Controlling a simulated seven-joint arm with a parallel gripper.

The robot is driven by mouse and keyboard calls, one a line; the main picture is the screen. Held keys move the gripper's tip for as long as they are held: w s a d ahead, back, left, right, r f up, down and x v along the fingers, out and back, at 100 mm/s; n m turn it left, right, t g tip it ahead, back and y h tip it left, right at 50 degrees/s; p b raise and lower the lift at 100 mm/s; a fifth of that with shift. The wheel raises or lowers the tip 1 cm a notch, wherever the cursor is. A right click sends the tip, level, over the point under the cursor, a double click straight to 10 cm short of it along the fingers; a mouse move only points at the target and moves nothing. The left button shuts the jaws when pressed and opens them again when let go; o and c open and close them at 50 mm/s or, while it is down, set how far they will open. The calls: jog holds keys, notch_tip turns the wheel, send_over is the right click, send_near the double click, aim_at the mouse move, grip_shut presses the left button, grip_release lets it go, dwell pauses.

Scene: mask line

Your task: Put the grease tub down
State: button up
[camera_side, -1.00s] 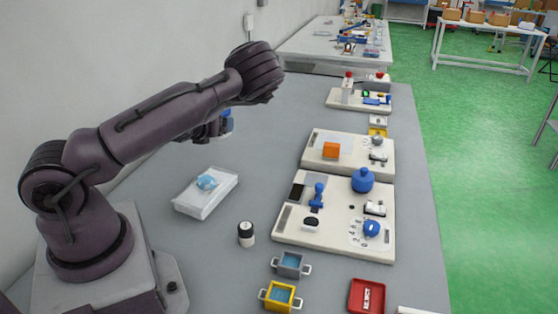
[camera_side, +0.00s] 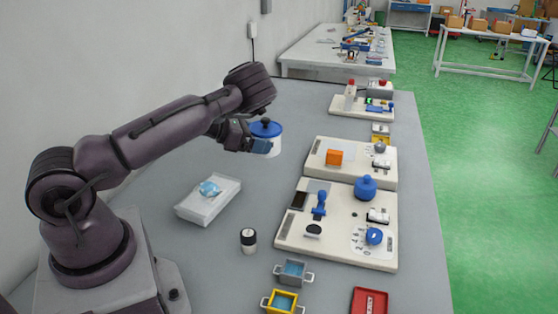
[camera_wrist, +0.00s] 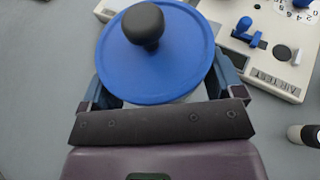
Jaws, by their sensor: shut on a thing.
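The grease tub is a white tub with a blue lid and a black knob. It shows in the side view (camera_side: 268,130) beyond the end of my arm, and in the wrist view its lid (camera_wrist: 168,68) fills the upper middle. My gripper (camera_side: 258,146) is shut on the tub, with blue fingers on either side of it; the wrist view also shows my gripper (camera_wrist: 165,88). The tub is upright, left of the test boards. I cannot tell whether its base touches the grey table (camera_side: 225,255).
A cream test board (camera_side: 290,240) with a blue knob and switch and a second board (camera_side: 312,165) with an orange block stand to the right. A white box (camera_side: 207,205), a black-capped jar (camera_side: 248,240), two small bins and a red tray (camera_side: 370,300) are nearer.

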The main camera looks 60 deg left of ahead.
jog(key=w+a+f, duration=0.1)
jog(key=w+f, duration=0.1)
jog(key=w+a+f, duration=0.2)
jog(key=w+f, duration=0.1)
jog(key=w+a+f, duration=0.2)
jog(key=w, duration=0.1)
jog(key=shift+w+a+f, duration=0.1)
jog(key=shift+f, duration=0.15)
jog(key=shift+w+f, duration=0.15)
jog(key=shift+f, duration=0.1)
jog(key=shift+a+f, duration=0.1)
jog(key=shift+f, duration=1.45)
jog(key=shift+f, duration=0.15)
jog(key=o, duration=1.6)
jog(key=shift+f, duration=0.1)
